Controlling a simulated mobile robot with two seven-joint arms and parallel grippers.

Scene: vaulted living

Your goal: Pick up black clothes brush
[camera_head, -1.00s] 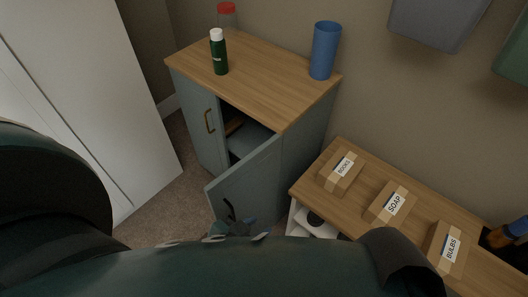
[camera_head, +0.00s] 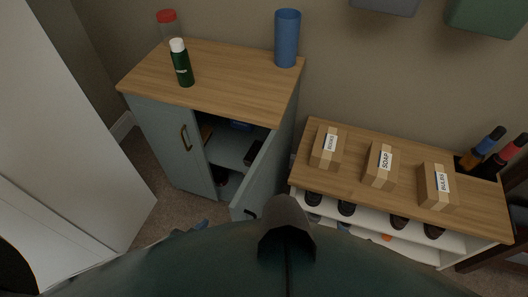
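The grey-blue cabinet (camera_head: 165,140) has its right door (camera_head: 262,170) open. Inside, a small dark item (camera_head: 255,152) lies on the shelf at the right, partly hidden by the door; it may be the black clothes brush, but I cannot tell for sure. A sliver of what looks like my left gripper (camera_head: 201,225) shows low, in front of the cabinet. My own body hides most of it, so its fingers cannot be read. I cannot make out my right gripper.
A green bottle (camera_head: 182,63), a red-lidded jar (camera_head: 168,27) and a blue cup (camera_head: 287,38) stand on the cabinet. A low shoe rack (camera_head: 305,150) at the right carries boxes labelled soap (camera_head: 379,166) and bulbs (camera_head: 437,185). A white panel (camera_head: 60,140) stands at the left.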

